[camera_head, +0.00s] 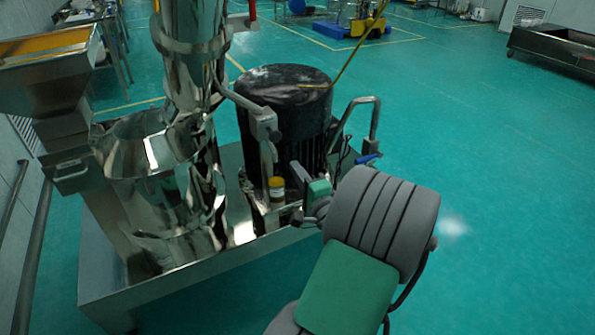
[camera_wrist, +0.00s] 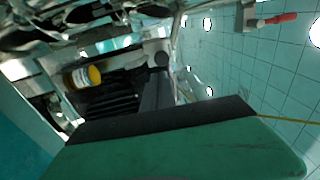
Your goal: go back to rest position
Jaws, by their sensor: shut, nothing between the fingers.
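My gripper (camera_head: 296,173) is partly hidden behind my own grey and green arm. It is raised in front of the black ribbed motor of the machine. In the wrist view its dark fingers (camera_wrist: 156,88) are together, with nothing held between them. The jar also shows in the wrist view (camera_wrist: 82,77), apart from the fingers.
The shiny steel sieve machine (camera_head: 150,145) fills the left. Its black motor (camera_head: 285,95) stands behind my gripper, beside a bent metal handle (camera_head: 373,120) and blue lever (camera_head: 366,159). Open green floor (camera_head: 500,200) lies to the right.

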